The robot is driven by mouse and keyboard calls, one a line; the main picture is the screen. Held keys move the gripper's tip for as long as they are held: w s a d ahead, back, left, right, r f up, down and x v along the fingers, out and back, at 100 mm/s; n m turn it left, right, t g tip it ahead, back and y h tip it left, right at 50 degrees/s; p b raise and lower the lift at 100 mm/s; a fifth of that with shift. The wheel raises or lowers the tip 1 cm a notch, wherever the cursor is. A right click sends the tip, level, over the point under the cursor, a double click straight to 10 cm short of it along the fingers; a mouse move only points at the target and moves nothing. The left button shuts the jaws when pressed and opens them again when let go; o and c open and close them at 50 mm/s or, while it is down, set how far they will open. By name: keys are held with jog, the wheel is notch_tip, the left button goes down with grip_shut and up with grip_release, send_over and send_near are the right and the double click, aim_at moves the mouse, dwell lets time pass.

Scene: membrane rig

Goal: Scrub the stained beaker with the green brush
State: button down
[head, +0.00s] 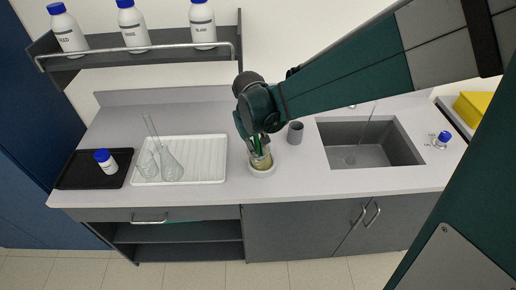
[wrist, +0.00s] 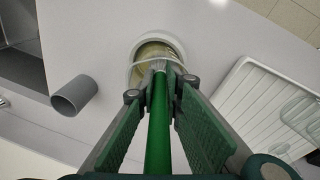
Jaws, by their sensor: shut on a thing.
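My gripper (wrist: 160,128) is shut on the green brush (wrist: 158,120), whose handle runs between the two finger pads. The brush's far end reaches into the mouth of the stained beaker (head: 262,161). The beaker is glass with a yellow-brown tint and stands upright on a white round base (head: 262,173) on the counter. In the wrist view the stained beaker (wrist: 144,68) shows beyond the fingertips, within the white ring. The bristles are partly hidden by the beaker rim and the glare, so I cannot tell how deep they are.
A grey cup (head: 295,132) stands close to the right of the beaker, and the sink (head: 400,155) is further right. A white drying rack (head: 205,178) with glassware is on the left, beside a black tray (head: 72,181). A bottle shelf (head: 150,54) hangs above.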

jog(key=shift+s+d, duration=0.15)
jog(key=shift+s, duration=0.15)
jog(key=shift+s+d+f, duration=0.1)
jog(key=shift+s+d, duration=0.05)
jog(key=shift+d, duration=0.2)
jog(key=shift+d, duration=0.1)
jog(key=shift+w+d, duration=0.25)
jog(key=shift+d, duration=0.05)
jog(key=shift+w, duration=0.2)
dwell(0.4)
jog(key=shift+w+d, duration=0.15)
jog(key=shift+w, duration=0.15)
